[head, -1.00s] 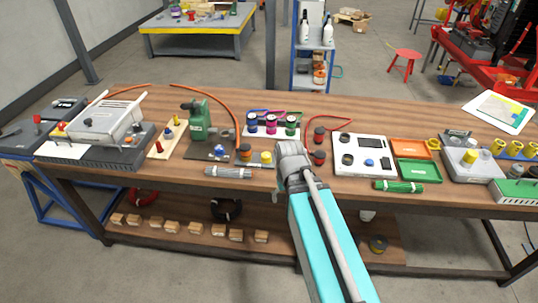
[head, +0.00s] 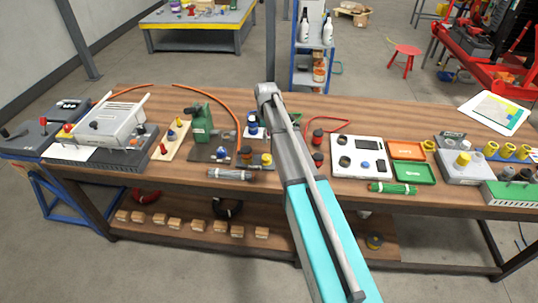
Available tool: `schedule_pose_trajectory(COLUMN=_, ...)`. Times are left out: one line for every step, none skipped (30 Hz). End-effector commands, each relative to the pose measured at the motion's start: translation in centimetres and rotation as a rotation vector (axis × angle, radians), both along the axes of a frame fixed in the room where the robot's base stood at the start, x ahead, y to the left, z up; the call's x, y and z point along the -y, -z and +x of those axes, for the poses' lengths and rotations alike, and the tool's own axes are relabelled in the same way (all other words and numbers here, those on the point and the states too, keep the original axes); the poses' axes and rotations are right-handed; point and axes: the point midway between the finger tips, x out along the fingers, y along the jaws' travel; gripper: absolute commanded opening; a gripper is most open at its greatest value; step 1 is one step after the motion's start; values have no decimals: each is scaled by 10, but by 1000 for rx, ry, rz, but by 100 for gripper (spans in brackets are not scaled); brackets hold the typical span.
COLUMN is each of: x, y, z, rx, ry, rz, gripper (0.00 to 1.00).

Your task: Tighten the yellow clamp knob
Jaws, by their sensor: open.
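A yellow knob (head: 267,159) stands at the front right of the dark base plate (head: 200,153) that carries the green pump (head: 201,124). Another small yellow knob (head: 171,135) sits on a pale board to the left, beside red and blue ones. I cannot tell for certain which is the clamp knob. My arm reaches over the bench from the front, and its wrist end is above the back of the bench, right of the pump. My gripper's fingers are hidden behind the arm. No contact with either knob shows.
Jars (head: 253,130) stand right of the pump, partly behind my arm. A white panel (head: 358,156), an orange tray (head: 407,150) and a green tray (head: 417,173) lie farther right.

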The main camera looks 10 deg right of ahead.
Motion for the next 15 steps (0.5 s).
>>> schedule_pose_trajectory(x=0, y=-2, z=7, rx=0, ry=-21, rz=0, gripper=93)
schedule_pose_trajectory(x=0, y=-2, z=9, rx=0, ry=-30, rz=0, gripper=93)
schedule_pose_trajectory(x=0, y=-2, z=10, rx=0, ry=-40, rz=0, gripper=93)
schedule_pose_trajectory(x=0, y=-2, z=10, rx=0, ry=-45, rz=0, gripper=93)
schedule_pose_trajectory(x=0, y=-2, z=11, rx=0, ry=-48, rz=0, gripper=93)
schedule_pose_trajectory(x=0, y=-2, z=11, rx=0, ry=-49, rz=0, gripper=93)
schedule_pose_trajectory(x=1, y=-2, z=10, rx=0, ry=-50, rz=0, gripper=93)
schedule_pose_trajectory(x=1, y=-2, z=10, rx=0, ry=-49, rz=0, gripper=93)
schedule_pose_trajectory(x=1, y=-2, z=10, rx=0, ry=-49, rz=0, gripper=93)
schedule_pose_trajectory(x=1, y=-2, z=10, rx=0, ry=-49, rz=0, gripper=93)
schedule_pose_trajectory(x=1, y=-2, z=10, rx=0, ry=-48, rz=0, gripper=93)
schedule_pose_trajectory(x=1, y=-2, z=10, rx=0, ry=-48, rz=0, gripper=93)
schedule_pose_trajectory(x=1, y=-2, z=10, rx=0, ry=-48, rz=0, gripper=93)
schedule_pose_trajectory(x=1, y=-2, z=10, rx=0, ry=-48, rz=0, gripper=93)
schedule_pose_trajectory(x=1, y=-2, z=10, rx=0, ry=-47, rz=0, gripper=93)
